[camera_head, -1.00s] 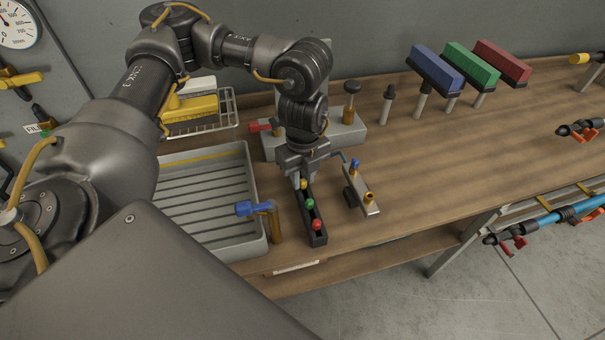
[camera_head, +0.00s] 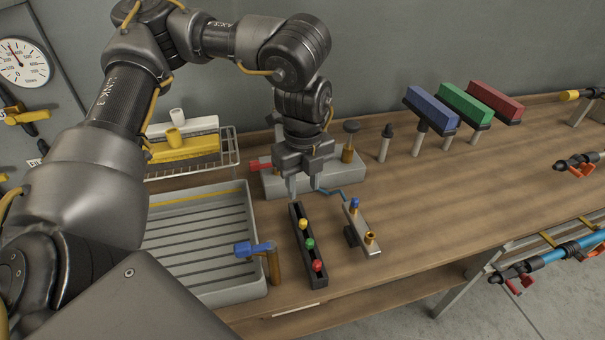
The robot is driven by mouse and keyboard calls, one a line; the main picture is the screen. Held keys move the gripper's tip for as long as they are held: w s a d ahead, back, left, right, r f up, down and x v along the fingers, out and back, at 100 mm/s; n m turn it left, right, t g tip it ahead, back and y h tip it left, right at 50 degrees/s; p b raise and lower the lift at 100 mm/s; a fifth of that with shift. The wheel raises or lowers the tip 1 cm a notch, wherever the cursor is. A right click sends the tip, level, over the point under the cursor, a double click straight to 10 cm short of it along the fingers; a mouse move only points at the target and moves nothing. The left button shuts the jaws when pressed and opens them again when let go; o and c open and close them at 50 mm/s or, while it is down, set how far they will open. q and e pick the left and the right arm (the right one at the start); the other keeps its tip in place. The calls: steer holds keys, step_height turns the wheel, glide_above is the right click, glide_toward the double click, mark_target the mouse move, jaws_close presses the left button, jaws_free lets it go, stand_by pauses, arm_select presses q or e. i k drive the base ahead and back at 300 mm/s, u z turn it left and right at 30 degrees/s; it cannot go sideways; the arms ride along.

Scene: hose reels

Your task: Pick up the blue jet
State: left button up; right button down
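The blue jet (camera_head: 354,203) is a small blue piece standing upright at the far end of a metal bracket (camera_head: 359,227), with a brass fitting nearer the front. To its left, a narrow black rack (camera_head: 314,281) holds a yellow jet (camera_head: 303,223), a green jet (camera_head: 310,243) and a red jet (camera_head: 317,265). My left gripper (camera_head: 304,188) points down near the rack's far end, left of and behind the blue jet. Its fingers are apart, with nothing seen between them. My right gripper is out of view.
A grey ribbed tray (camera_head: 200,238) and a blue-handled tap (camera_head: 256,249) stand left of the rack. A grey block with a red handle (camera_head: 262,163) is behind my gripper. Blue, green and red brushes (camera_head: 432,108) stand further back.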

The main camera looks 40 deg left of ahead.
mark_target(354, 202)
steer(key=k, duration=1.5)
